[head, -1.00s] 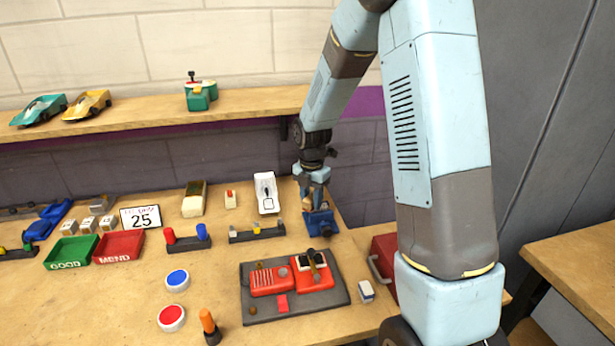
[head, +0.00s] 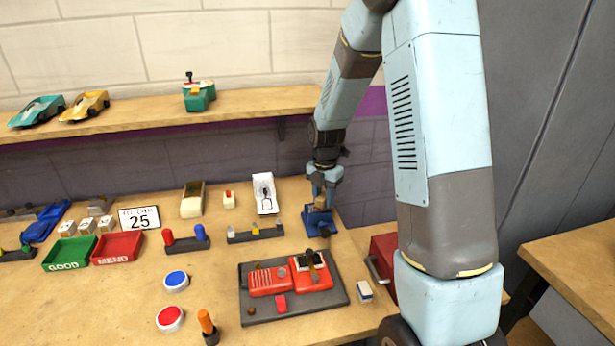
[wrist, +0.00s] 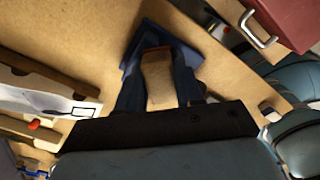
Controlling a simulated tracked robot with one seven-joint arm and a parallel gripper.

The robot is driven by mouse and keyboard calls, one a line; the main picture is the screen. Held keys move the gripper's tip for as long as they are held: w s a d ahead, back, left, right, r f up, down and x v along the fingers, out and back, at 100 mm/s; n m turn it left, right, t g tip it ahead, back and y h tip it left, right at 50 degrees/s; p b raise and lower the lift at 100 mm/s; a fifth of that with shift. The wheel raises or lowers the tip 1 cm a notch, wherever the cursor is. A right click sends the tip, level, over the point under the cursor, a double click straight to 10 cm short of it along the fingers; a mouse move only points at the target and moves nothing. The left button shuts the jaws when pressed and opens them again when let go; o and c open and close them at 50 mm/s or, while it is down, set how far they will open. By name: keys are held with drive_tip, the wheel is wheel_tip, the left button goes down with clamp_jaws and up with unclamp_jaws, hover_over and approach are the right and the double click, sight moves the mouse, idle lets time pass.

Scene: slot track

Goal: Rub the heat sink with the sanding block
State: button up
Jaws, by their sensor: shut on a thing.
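My gripper (head: 321,203) is at the back right of the bench, pointing down and shut on a tan block with a reddish-brown end, which looks like the sanding block (wrist: 157,78). The block is between the fingers, over a blue holder (head: 319,226). The holder also shows behind the block in the wrist view (wrist: 150,38); I cannot tell whether they touch. An opened red device (head: 270,282) lies on a dark grey tray (head: 250,312) in front. A black square part (head: 301,264) with a brown bar across it is at its right end, perhaps the heat sink; I cannot tell for sure.
A red toolbox (head: 384,252) with a handle stands right of the tray, and a small white-and-grey block (head: 365,290) lies between them. A rack (head: 255,234) with small levers is left of the holder. The wall shelf (head: 250,103) runs behind.

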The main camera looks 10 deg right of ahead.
drive_tip(key=shift+a+f, duration=0.2)
drive_tip(key=shift+a, duration=0.15)
drive_tip(key=shift+a+r, duration=0.15)
drive_tip(key=shift+a, duration=1.75)
drive_tip(key=shift+a+r, duration=0.25)
drive_tip(key=shift+r, duration=0.6)
wheel_tip(320, 180, up, 6)
drive_tip(key=shift+d, duration=0.15)
drive_tip(key=shift+r, duration=0.1)
